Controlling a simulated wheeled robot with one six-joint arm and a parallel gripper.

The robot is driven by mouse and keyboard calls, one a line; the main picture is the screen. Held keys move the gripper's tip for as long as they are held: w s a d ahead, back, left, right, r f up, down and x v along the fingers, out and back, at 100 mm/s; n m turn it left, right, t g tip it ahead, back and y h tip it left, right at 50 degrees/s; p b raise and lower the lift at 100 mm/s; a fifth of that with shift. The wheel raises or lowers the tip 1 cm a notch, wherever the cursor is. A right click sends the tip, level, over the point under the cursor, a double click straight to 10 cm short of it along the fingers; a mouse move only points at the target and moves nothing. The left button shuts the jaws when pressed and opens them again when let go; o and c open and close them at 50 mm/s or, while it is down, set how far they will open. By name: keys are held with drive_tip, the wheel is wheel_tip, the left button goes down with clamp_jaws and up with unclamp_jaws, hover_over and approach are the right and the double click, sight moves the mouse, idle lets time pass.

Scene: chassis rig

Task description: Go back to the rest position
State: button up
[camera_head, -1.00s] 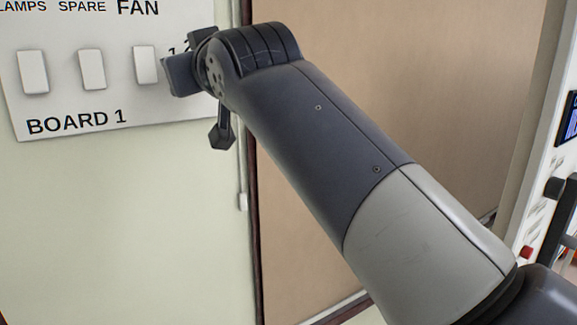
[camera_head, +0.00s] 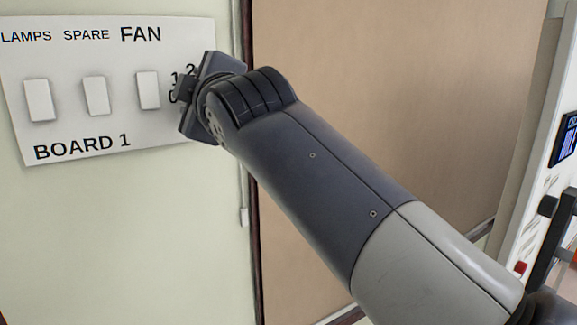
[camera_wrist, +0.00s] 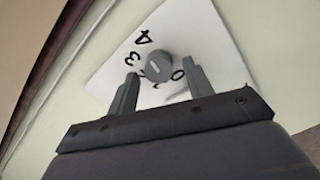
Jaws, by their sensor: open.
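My gripper (camera_wrist: 162,92) is open in the wrist view, its two fingers apart with a round grey knob (camera_wrist: 159,67) showing between and just beyond their tips. I cannot tell how far the fingers are from the knob. The knob sits on a white switch board (camera_wrist: 215,45) with digits around it. In the head view the same board (camera_head: 95,120) reads BOARD 1, and my gripper's wrist end covers the knob at its right part. My fingers are mostly hidden there.
The board carries several white rocker switches (camera_head: 95,95) under the labels LAMPS, SPARE and FAN. A brown door panel (camera_head: 400,80) is right of the wall. A white unit with a dark display (camera_head: 565,138) stands at the far right.

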drive_tip(key=n+p, duration=0.1)
drive_tip(key=n, duration=0.3)
drive_tip(key=shift+f, duration=0.1)
drive_tip(key=shift+p, duration=0.3)
